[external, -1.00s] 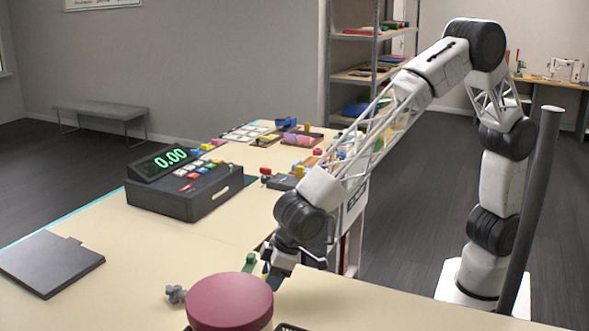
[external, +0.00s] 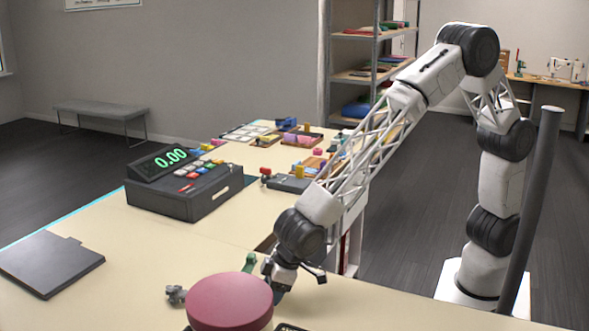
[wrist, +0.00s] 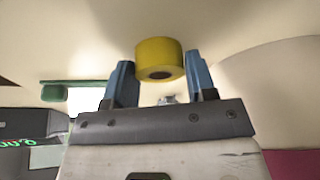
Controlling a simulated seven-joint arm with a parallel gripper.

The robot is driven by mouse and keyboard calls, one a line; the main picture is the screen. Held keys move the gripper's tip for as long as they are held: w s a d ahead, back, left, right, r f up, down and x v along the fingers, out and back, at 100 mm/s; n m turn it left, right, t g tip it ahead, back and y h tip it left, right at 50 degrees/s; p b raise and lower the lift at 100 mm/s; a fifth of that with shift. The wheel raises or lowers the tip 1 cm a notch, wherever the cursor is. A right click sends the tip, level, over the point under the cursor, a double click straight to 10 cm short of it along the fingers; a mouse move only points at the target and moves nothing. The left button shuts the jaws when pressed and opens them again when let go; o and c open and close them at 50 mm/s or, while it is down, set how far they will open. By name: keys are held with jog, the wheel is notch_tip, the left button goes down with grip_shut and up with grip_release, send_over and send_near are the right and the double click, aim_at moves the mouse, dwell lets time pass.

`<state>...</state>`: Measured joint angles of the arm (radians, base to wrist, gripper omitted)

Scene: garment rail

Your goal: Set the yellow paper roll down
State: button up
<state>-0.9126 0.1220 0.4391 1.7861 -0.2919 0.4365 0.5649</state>
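The yellow paper roll (wrist: 160,58) shows in the wrist view between the two blue fingertips of my gripper (wrist: 162,68). Its sides appear to meet both fingers, and the dark hole of its core faces the camera. In the external view my gripper (external: 281,287) is low over the near part of the cream table (external: 130,250), just behind the dark red round object. The roll cannot be made out there. I cannot tell whether it touches the table.
The dark red round object (external: 230,301) stands close in front of my gripper. A green item (external: 249,262) and a small grey knobbed item (external: 176,294) are nearby. A cash register (external: 185,185) and a flat dark panel (external: 50,263) stand left; table between is clear.

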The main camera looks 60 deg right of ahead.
jog(key=o, duration=0.3)
jog(key=shift+o, duration=0.2)
jog(key=shift+r, duration=0.15)
jog(key=v, duration=0.7)
jog(key=shift+r, duration=0.3)
jog(key=shift+d, duration=0.1)
dwell(0.3)
